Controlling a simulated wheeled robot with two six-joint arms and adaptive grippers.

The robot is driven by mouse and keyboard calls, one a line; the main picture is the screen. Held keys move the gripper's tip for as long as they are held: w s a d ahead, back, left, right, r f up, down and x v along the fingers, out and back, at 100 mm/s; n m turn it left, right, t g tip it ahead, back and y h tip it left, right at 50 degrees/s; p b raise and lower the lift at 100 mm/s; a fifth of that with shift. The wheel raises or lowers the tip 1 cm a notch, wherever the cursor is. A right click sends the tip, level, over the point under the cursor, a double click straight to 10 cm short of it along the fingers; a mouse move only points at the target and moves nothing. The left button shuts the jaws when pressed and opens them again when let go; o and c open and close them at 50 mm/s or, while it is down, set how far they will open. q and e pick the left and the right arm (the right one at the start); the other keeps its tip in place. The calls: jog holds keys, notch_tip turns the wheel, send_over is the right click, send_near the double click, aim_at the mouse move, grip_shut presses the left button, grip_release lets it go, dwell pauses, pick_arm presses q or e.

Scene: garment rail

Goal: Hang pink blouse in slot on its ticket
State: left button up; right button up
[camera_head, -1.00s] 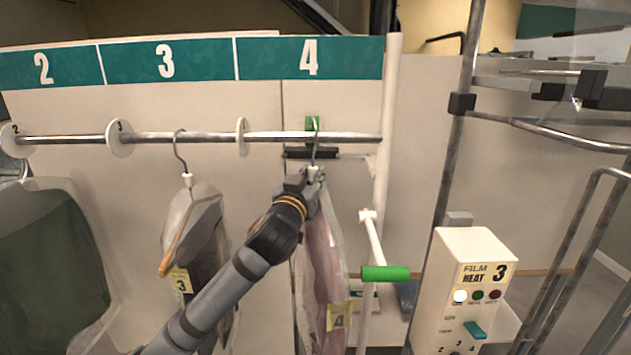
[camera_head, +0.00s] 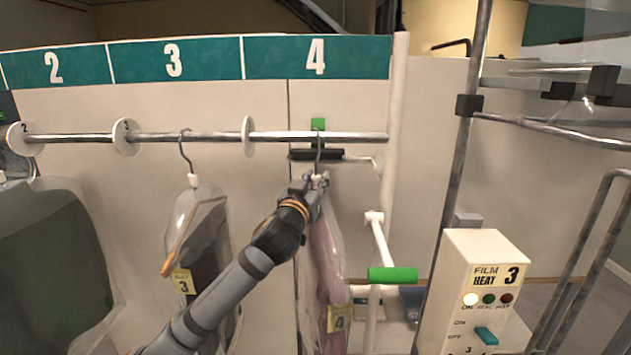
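The pink blouse (camera_head: 329,260) hangs upright in clear film on a hanger, with a yellow ticket 4 (camera_head: 338,318) low on it. My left gripper (camera_head: 317,184) is at the hanger's neck, just below the hook, and looks shut on it; the fingertips are partly hidden. The hanger hook (camera_head: 319,150) reaches up to the rail (camera_head: 350,137) in the slot under sign 4 (camera_head: 315,57), right of a white divider disc (camera_head: 248,136). I cannot tell whether the hook bears on the rail. My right gripper is not in view.
A dark garment with ticket 3 (camera_head: 183,281) hangs in slot 3, and a green one (camera_head: 40,270) hangs at far left. A dark bar (camera_head: 316,155) sits behind the hook. A white arm with a green handle (camera_head: 392,275) and a film heat box (camera_head: 484,290) stand right.

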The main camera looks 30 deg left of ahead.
pick_arm(q)
jog(key=o, duration=0.3)
jog(key=shift+o, duration=0.2)
